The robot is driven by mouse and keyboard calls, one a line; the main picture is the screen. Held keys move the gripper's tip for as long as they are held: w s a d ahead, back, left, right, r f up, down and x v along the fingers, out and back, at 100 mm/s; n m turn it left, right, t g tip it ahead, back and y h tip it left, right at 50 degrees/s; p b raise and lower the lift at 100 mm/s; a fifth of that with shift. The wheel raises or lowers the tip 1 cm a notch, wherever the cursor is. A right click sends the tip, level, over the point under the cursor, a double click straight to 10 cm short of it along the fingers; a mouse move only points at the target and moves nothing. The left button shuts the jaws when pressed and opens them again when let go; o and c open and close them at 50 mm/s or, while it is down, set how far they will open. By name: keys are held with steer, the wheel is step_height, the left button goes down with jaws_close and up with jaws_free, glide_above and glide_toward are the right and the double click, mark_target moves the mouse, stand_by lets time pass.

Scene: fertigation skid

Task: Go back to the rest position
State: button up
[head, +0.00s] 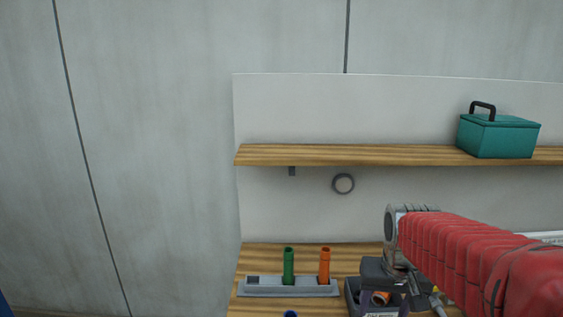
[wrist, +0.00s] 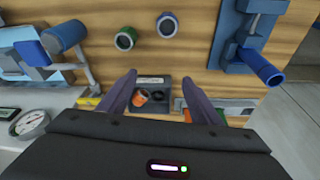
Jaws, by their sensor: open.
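My gripper (head: 384,292) hangs at the end of my red-sleeved arm, low at the right of the head view, over the wooden bench. In the wrist view its two dark purple fingers (wrist: 160,76) are spread apart with nothing held between them. Beyond the fingers lies a small dark tray (wrist: 148,82) with an orange piece (wrist: 140,97) in it. The tray also shows in the head view, partly hidden by my gripper. I cannot tell how far the fingertips are above it.
A grey rack (head: 262,291) holds an upright green tube (head: 289,267) and an orange tube (head: 324,266). A wooden shelf (head: 350,154) with a teal box (head: 497,137) runs above. A round gauge (wrist: 30,122) and a blue handle (wrist: 262,67) flank my gripper.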

steer(key=s+a+r+n+t, duration=0.1)
steer(key=s+a, duration=0.2)
steer(key=s, duration=0.4)
steer(key=s+a+r+n+t, duration=0.1)
steer(key=s+a, duration=0.2)
steer(key=s, duration=0.5)
steer(key=shift+r+t+y, duration=0.3)
steer(key=shift+t, duration=0.1)
steer(key=shift+s, duration=0.1)
